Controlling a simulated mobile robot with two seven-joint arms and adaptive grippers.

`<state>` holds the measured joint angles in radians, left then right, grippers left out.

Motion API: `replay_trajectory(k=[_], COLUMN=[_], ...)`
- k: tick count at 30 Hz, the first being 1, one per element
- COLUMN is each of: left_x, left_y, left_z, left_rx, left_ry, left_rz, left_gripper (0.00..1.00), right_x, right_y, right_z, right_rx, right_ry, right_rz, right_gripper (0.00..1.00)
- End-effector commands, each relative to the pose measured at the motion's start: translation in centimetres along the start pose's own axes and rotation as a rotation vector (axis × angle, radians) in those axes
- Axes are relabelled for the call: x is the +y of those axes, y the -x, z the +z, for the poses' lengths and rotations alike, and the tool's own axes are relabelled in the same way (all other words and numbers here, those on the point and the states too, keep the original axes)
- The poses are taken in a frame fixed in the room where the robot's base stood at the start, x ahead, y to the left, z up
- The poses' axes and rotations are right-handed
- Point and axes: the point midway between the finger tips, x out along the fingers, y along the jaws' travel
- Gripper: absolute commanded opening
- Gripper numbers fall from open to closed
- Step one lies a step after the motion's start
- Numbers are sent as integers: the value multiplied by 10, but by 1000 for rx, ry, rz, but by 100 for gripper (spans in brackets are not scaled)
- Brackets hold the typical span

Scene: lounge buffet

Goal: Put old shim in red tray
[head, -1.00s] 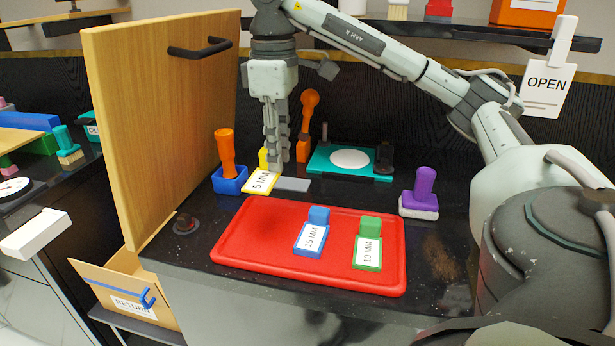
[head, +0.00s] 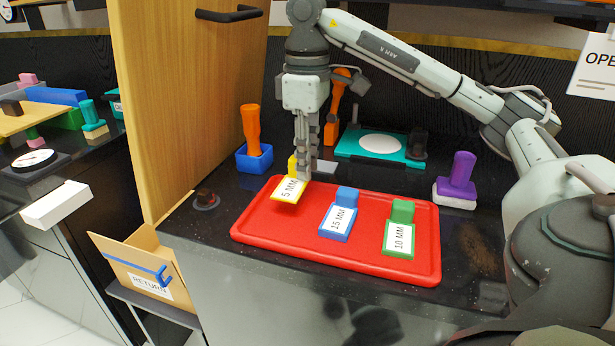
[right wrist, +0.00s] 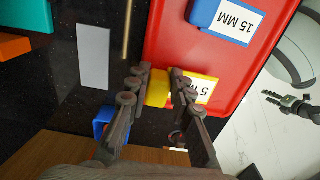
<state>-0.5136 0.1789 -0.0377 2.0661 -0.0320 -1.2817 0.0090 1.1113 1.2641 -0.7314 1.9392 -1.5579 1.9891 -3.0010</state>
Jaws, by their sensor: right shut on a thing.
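My right gripper (head: 304,177) is shut on the yellow 5 MM shim (head: 288,191). It holds the shim, slightly tilted, over the back left corner of the red tray (head: 262,236). In the right wrist view the fingers (right wrist: 160,78) grip the shim's yellow block (right wrist: 158,90), and its white label shows beyond them. A blue 15 MM shim (head: 338,220) and a green 10 MM shim (head: 399,238) lie in the tray. A small dark gripper shape, probably my left gripper (right wrist: 288,104), shows at the right of the right wrist view; its jaw state is unclear.
A grey plate (right wrist: 94,57) lies on the black counter behind the tray. A blue holder with an orange handle (head: 252,124), a teal board (head: 354,143) and a purple-handled stamp (head: 460,176) stand around. An open wooden door (head: 170,90) is at left. The tray's left middle is clear.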

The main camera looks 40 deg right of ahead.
Motion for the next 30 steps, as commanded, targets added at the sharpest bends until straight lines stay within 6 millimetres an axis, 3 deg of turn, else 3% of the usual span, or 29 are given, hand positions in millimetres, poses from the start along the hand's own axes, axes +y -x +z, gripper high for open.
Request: replay_trajectory(k=[5,23,24,29,30], left_x=[-1,-2,-2,-3,-3], left_y=[2,10,12,16,16], left_z=[0,-2,-3,-6,-6], left_rx=[1,2,3,15,14], left_ry=[0,2,2,2,2], left_rz=[-2,-7,-8,-8,-8], left_gripper=[40,40,40,40,40], right_x=[0,0,0,0,0], right_y=[-25,-31,-31,-31,-31], right_z=[1,0,0,0,0], right_rx=[-2,-1,-1,-2,-2], right_ry=[-2,0,0,0,0], right_rz=[1,0,0,-1,-1], right_gripper=[2,2,23,42,42])
